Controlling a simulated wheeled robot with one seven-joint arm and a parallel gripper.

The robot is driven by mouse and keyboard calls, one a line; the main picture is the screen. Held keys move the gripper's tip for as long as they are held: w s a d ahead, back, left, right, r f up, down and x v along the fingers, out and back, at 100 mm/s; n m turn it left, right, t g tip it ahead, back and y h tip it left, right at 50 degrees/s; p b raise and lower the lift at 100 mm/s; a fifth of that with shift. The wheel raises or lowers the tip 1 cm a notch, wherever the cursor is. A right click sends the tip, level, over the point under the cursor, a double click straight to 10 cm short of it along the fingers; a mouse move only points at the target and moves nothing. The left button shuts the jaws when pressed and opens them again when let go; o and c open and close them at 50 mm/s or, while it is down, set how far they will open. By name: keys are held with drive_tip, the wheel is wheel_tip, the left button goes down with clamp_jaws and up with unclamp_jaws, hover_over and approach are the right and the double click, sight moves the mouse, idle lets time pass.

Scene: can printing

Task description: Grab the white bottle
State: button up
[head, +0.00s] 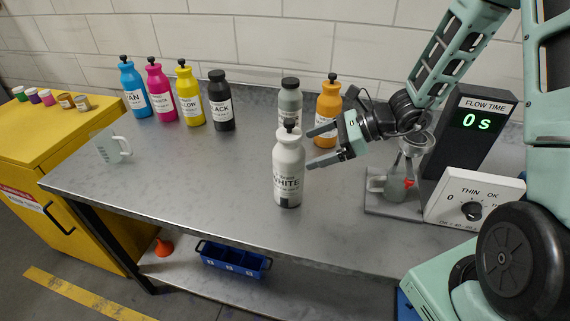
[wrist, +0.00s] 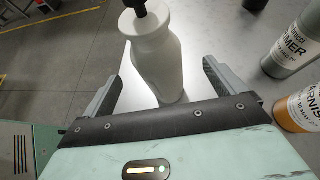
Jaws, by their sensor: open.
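The white bottle (head: 288,172) stands upright on the metal table near its front edge, with a black cap and a label reading WHITE. My gripper (head: 316,147) is open beside it, coming from the right, with its fingers pointing left toward the bottle's upper body. In the wrist view the white bottle (wrist: 158,58) stands ahead of the palm, between the lines of the two open fingers (wrist: 157,85). A gap shows on both sides of the bottle, and I see no contact. The bottle's lower part is partly hidden behind the palm edge in the wrist view.
A grey primer bottle (head: 290,97) and an orange varnish bottle (head: 328,108) stand behind. Cyan (head: 133,92), magenta (head: 160,92), yellow (head: 189,96) and black (head: 220,104) bottles line the back left. A cup stand (head: 385,206) is right. The table's left middle (head: 190,165) is clear.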

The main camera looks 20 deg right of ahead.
sight(289, 170)
drive_tip(key=p+x, duration=0.2)
drive_tip(key=x, duration=0.5)
drive_tip(key=shift+s+a+r, duration=0.1)
drive_tip(key=shift+a, duration=0.25)
drive_tip(key=c, duration=1.7)
clamp_jaws()
drive_tip(key=shift+r, duration=0.2)
